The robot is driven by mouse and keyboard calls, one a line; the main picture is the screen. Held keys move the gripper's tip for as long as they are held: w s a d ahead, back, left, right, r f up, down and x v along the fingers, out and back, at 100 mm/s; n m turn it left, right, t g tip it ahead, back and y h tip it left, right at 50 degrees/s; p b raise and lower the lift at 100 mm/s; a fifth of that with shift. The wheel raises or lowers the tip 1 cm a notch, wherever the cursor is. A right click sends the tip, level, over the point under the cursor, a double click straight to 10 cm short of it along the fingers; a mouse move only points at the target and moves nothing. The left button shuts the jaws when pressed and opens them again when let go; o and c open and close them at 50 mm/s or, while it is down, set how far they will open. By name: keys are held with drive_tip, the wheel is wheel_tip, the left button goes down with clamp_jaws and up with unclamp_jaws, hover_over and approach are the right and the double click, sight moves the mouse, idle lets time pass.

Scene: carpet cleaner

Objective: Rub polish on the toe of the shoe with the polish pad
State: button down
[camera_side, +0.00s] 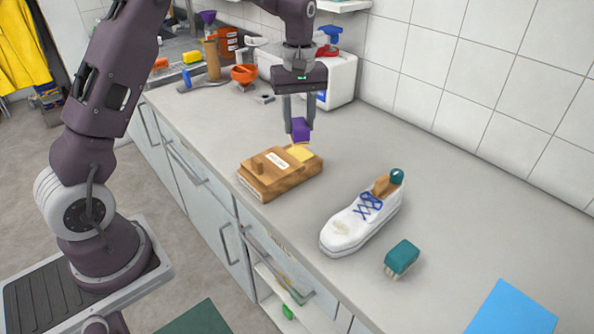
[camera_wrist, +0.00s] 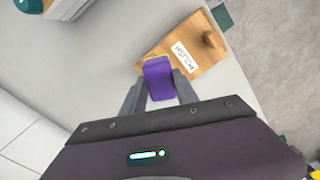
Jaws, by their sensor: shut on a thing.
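My gripper (camera_side: 299,122) is shut on the purple polish pad (camera_side: 301,131) and points down over the end of a wooden box. The pad also shows between the fingers in the wrist view (camera_wrist: 158,77). The box (camera_side: 270,182) carries a white label reading "POLISH" in the wrist view (camera_wrist: 182,57). A yellow surface (camera_side: 301,154) shows at the box's far end, just under the pad; I cannot tell whether they touch. The white shoe (camera_side: 347,227) with blue laces stands to the right, toe toward the counter's front edge. Its toe has a pale yellowish patch.
A teal brush (camera_side: 402,257) lies right of the shoe, and a blue sheet (camera_side: 511,309) lies farther right. A white container (camera_side: 341,80) stands behind my gripper by the tiled wall. The counter between box and shoe is clear.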

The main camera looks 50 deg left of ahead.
drive_tip(key=s+d+r+m, duration=0.1)
drive_tip(key=s+d+m, duration=0.3)
drive_tip(key=d+m, duration=0.55)
drive_tip(key=s+d+r+m, duration=0.1)
drive_tip(key=s+d+m, duration=0.3)
drive_tip(key=d+m, duration=0.6)
drive_tip(key=shift+m, duration=0.45)
drive_tip(key=shift+w+a+f, duration=0.1)
drive_tip(key=shift+a+f, duration=0.1)
drive_tip(key=shift+f, duration=1)
drive_tip(key=shift+w+a+f, duration=0.1)
drive_tip(key=shift+a+f, duration=0.1)
drive_tip(key=shift+f, duration=0.95)
drive_tip(key=shift+a+f, duration=0.2)
drive_tip(key=shift+f, duration=1)
drive_tip(key=shift+d+f, duration=0.75)
drive_tip(key=shift+f, duration=0.05)
drive_tip(key=shift+s+d, duration=0.1)
drive_tip(key=shift+d, duration=2.4)
drive_tip(key=shift+a, duration=3.2)
drive_tip(key=shift+a+r, duration=0.15)
wheel_tip(320, 180, up, 8)
